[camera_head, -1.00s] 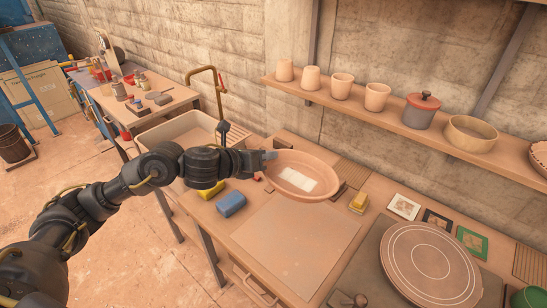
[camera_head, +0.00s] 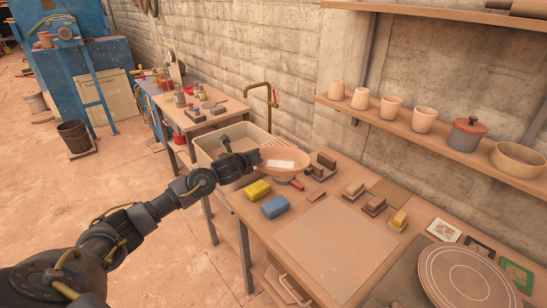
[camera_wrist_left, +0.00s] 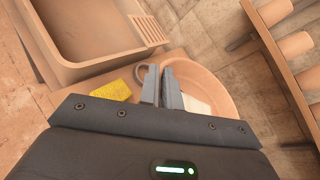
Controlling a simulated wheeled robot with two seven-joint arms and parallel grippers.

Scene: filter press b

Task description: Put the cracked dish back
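The dish (camera_head: 300,168) is a shallow terracotta oval with a white patch inside. My left gripper (camera_head: 258,158) is shut on its left rim and holds it tilted, apparently above the back left of the workbench near the sink. In the left wrist view the rim of the dish (camera_wrist_left: 229,98) runs to between the two grey fingers (camera_wrist_left: 161,88). No crack can be made out at this size. My right gripper is in neither current view.
The sink basin (camera_head: 206,150) is left of the dish. A wall shelf (camera_head: 400,115) holds cups, a lidded pot (camera_head: 466,136) and a bowl (camera_head: 518,158).

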